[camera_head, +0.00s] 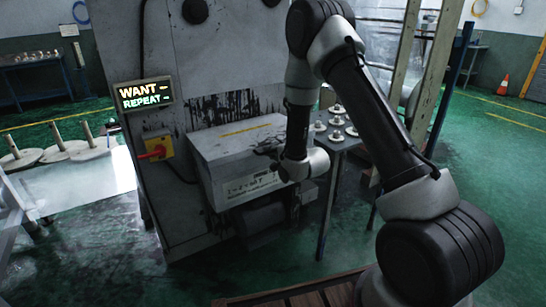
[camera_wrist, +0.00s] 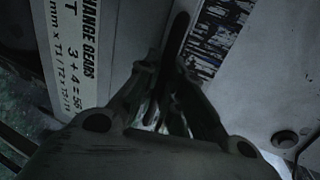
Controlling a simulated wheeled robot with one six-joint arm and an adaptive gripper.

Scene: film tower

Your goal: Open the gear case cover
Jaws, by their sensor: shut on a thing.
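The gear case cover (camera_head: 235,145) is a grey box on the front of the large grey machine, with a yellow strip on top and a white label on its front. In the wrist view its "change gears" label (camera_wrist: 75,50) is at upper left. My gripper (camera_head: 268,157) is at the right side of the cover in the head view, partly hidden by my wrist. In the wrist view my gripper (camera_wrist: 166,72) is shut around a dark bar-like handle (camera_wrist: 179,35). The inside of the case is not visible.
A lit sign (camera_head: 143,94) and a red-handled yellow switch (camera_head: 155,149) are on the machine, left of the cover. A small table (camera_head: 345,143) with several metal parts stands close at right. A bench with discs (camera_head: 65,152) is at left. Green floor is open at far right.

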